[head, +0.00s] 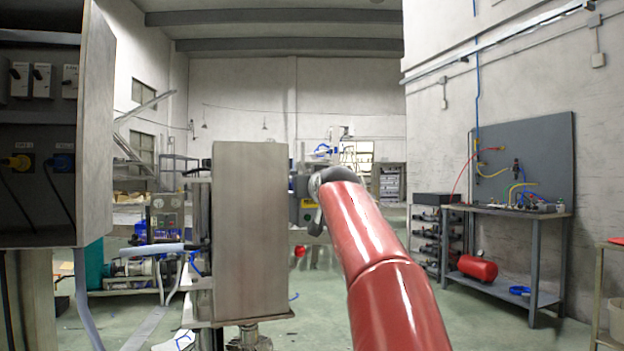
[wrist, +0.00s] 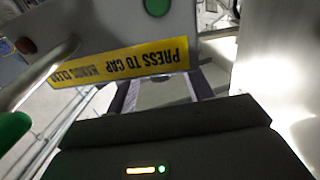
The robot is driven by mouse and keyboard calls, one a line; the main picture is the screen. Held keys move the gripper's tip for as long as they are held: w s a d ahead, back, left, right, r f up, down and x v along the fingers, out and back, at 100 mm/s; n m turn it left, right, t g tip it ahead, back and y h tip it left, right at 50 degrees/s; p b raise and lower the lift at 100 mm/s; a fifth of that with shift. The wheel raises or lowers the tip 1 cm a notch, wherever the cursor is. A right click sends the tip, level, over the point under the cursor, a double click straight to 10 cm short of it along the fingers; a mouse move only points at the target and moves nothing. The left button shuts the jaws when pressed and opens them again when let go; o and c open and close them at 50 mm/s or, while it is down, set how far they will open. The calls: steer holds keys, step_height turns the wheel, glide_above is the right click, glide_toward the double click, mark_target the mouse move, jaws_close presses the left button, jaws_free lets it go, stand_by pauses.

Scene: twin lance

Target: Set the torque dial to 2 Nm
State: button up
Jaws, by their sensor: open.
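No torque dial can be made out in either view. In the wrist view, my gripper (wrist: 165,92) points at a grey panel (wrist: 215,14) with a yellow label (wrist: 125,62) reading "PRESS TO CAP, HANDS CLEAR", seen upside down. The gripper looks open, with nothing seen between its fingers. A green button (wrist: 157,6) and a red button (wrist: 25,45) are on the panel. In the head view, my red arm reaches forward and hides most of the gripper, beside a tall grey metal cabinet (head: 250,230).
A metal bar (wrist: 42,76) and a green part (wrist: 12,130) lie close on the wrist view's left. A bright metal surface (wrist: 280,80) is close on the right. An electrical cabinet (head: 98,120) stands at left. A workbench (head: 505,212) stands at right, with free floor before it.

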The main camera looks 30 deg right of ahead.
steer(key=shift+w, duration=0.1)
steer(key=c, duration=1)
steer(key=shift+d+f+y+b, duration=0.2)
steer(key=shift+y+b, duration=0.3)
steer(key=shift+b, duration=0.05)
steer(key=shift+r+n+t+y+b, duration=0.15)
steer(key=shift+n+t+y+b, duration=0.25)
steer(key=shift+n+y, duration=0.25)
steer(key=o, duration=1)
